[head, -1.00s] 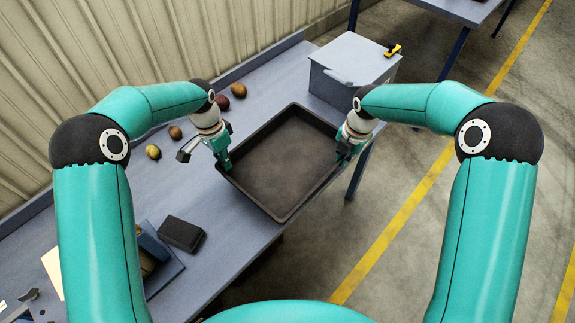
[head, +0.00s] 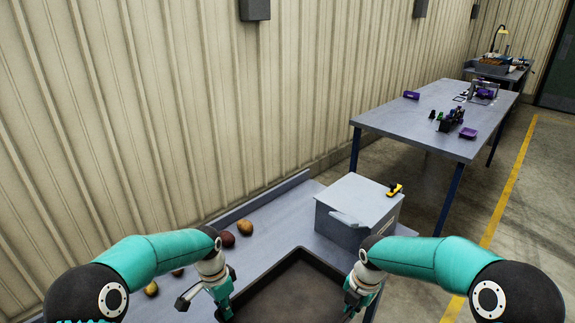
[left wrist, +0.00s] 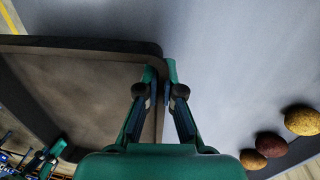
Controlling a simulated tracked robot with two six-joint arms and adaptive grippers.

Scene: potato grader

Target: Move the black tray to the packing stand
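The black tray (head: 300,252) is at the bottom middle of the head view, its near part cut off by the picture edge. My left gripper (head: 224,303) is at its left rim and my right gripper (head: 352,303) at its right rim. In the left wrist view the tray's rim (left wrist: 100,45) runs between the fingers of my left gripper (left wrist: 163,75), which are closed on it. The right fingers look closed on the opposite rim, partly hidden. I cannot tell whether the tray touches the bench. No table is clearly marked as the packing stand.
A grey lidded box (head: 350,222) with a yellow-black tool (head: 395,189) stands behind the tray. Potatoes (head: 227,239) lie left on the bench (head: 275,221). A table (head: 400,122) with purple items stands further off, and another with a lamp (head: 500,35) beyond it. Floor lies right.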

